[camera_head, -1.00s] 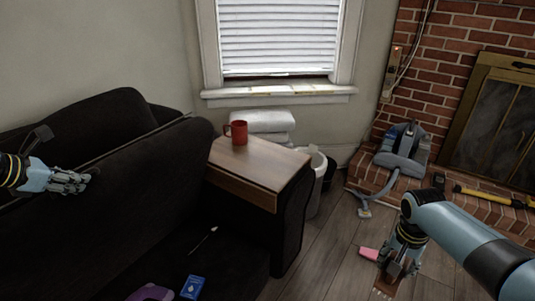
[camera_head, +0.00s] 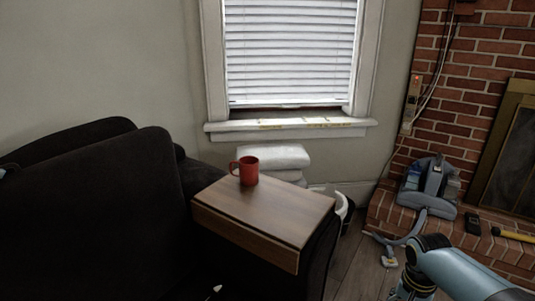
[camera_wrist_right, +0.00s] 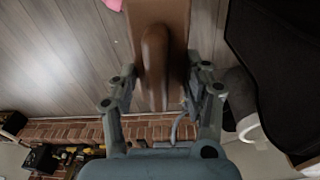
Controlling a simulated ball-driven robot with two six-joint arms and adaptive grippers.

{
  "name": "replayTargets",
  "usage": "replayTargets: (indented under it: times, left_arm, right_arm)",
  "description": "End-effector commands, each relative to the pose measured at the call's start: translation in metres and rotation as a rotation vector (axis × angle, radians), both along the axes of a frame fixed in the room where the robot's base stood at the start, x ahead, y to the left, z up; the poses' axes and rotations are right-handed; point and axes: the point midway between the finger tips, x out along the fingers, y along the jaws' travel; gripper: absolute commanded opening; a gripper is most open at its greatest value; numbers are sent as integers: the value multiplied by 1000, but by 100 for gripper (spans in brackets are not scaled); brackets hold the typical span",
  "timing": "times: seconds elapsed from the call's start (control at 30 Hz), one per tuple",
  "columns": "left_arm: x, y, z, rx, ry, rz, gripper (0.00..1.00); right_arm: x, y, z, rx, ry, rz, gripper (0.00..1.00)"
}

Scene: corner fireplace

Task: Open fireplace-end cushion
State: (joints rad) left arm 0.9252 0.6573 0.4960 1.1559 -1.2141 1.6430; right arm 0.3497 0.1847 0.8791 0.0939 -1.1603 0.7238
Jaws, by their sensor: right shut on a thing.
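The dark sofa (camera_head: 95,220) fills the left of the head view. Its end toward the fireplace meets a wood-topped arm or side table (camera_head: 262,208); I cannot tell a separate cushion there. My right gripper (camera_wrist_right: 162,92) is shut on a brown object (camera_wrist_right: 155,60) with a rounded, handle-like part and a flat brown piece behind it. In the head view my right gripper (camera_head: 408,287) is low at the bottom edge, right of the sofa, and its held object is out of sight. Only a sliver of my left gripper (camera_head: 5,170) shows at the left edge.
A red mug (camera_head: 247,171) stands on the wooden top. Folded white cloths (camera_head: 272,157) and a pale bin (camera_head: 342,208) stand behind it. A blue-grey vacuum cleaner (camera_head: 430,187) and a yellow-handled tool (camera_head: 513,235) lie on the brick hearth. Wood floor (camera_head: 357,275) shows between.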

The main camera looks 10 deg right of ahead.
Motion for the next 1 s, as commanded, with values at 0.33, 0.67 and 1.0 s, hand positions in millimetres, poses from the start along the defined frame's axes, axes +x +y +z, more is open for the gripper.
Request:
replayTargets:
  times: [0.33, 0.67, 1.0]
  left_arm:
    - [0, 1, 0, 5, -2, -4, 0]
    - [0, 0, -1, 3, 1, -3, 34]
    - [-6, 5, 4, 5, 1, -2, 34]
  right_arm:
    - [0, 0, 0, -1, -1, 0, 8]
    - [0, 0, 0, 0, 0, 0, 8]
    - [0, 0, 0, 0, 0, 0, 8]
